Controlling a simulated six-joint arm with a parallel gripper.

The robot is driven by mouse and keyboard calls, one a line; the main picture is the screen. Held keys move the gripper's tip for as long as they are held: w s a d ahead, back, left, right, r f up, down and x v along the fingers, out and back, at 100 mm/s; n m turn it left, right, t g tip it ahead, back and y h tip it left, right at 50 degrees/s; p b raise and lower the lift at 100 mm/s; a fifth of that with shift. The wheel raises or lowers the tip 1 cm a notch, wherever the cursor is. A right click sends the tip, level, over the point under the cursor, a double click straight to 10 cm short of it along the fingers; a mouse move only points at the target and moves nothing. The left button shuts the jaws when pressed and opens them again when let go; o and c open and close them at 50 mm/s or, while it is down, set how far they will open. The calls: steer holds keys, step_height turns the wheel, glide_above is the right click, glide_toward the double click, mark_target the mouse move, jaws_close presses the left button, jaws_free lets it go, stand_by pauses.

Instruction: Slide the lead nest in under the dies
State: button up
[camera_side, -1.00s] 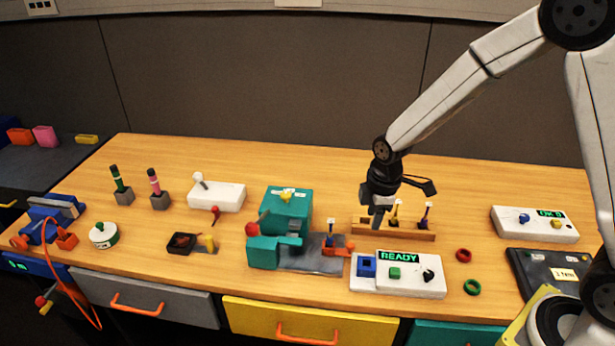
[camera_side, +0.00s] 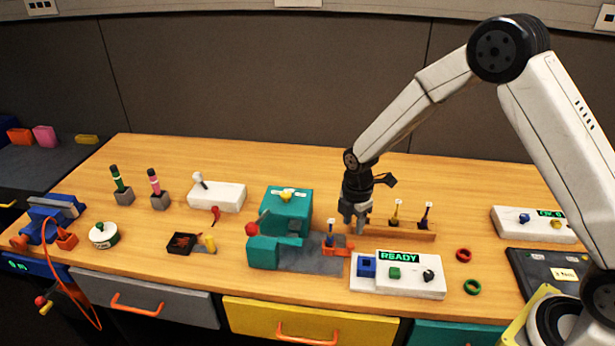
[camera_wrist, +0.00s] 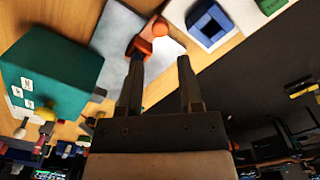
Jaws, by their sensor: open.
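The teal press (camera_side: 287,207) stands mid-table with a grey base plate (camera_side: 305,262) in front of it. The orange lead nest (camera_side: 337,250) sits at the right end of that plate, with a blue-topped piece (camera_side: 331,237) upright by it. The dies cannot be made out clearly. My gripper (camera_side: 354,226) is above and just right of the nest, its fingers pointing down. In the wrist view the open, empty fingers (camera_wrist: 160,62) point toward the orange nest (camera_wrist: 140,46). The teal press (camera_wrist: 50,75) is at left there.
A white panel (camera_side: 425,287) showing READY lies just right of the nest. A wooden rack (camera_side: 405,233) with yellow and purple pieces stands behind it. Red (camera_side: 463,255) and green (camera_side: 472,287) rings lie farther right. The table behind the rack is clear.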

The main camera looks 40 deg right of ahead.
mark_target(351, 244)
steer(key=shift+f, duration=3.55)
jaws_close()
